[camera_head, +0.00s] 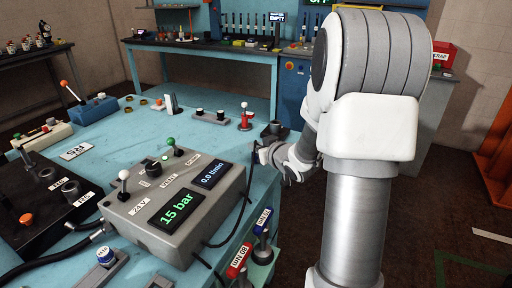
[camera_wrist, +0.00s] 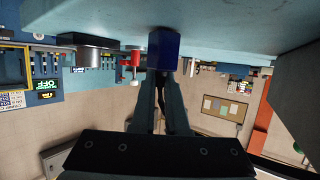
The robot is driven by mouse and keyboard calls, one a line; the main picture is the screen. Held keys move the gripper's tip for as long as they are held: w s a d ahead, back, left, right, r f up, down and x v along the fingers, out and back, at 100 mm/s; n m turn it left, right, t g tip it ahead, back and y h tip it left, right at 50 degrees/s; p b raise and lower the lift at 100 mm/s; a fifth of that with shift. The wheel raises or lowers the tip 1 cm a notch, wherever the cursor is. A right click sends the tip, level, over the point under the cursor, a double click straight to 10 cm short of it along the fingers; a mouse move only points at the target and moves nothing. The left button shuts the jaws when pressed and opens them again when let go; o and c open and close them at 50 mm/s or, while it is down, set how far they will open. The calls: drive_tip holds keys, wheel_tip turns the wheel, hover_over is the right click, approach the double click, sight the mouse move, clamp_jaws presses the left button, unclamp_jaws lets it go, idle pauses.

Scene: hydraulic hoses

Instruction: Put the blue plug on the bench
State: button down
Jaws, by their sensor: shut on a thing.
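In the wrist view, which is upside down, the blue plug (camera_wrist: 163,50) is between the fingertips of my gripper (camera_wrist: 161,72), which is shut on it. The plug overlaps the edge of the light blue bench in that view; I cannot tell whether it touches. In the head view my gripper (camera_head: 260,155) is at the right edge of the bench (camera_head: 225,148), right of the grey control box. The plug cannot be made out there.
The grey control box (camera_head: 178,200) has displays and levers. A dark cup (camera_head: 275,129) and a red-handled fitting (camera_head: 245,118) stand near the gripper. Red (camera_head: 238,262) and blue (camera_head: 264,220) labelled hose ends are at the bench's near right side. Bare bench lies left of the gripper.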

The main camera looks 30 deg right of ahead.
drive_tip(key=shift+f, duration=0.2)
drive_tip(key=c, duration=0.9)
unclamp_jaws()
drive_tip(key=shift+r, duration=0.1)
drive_tip(key=shift+r, duration=0.25)
drive_tip(key=p+v, duration=0.2)
drive_tip(key=v, duration=1)
drive_tip(key=shift+f+p, duration=0.1)
drive_tip(key=shift+p, duration=0.2)
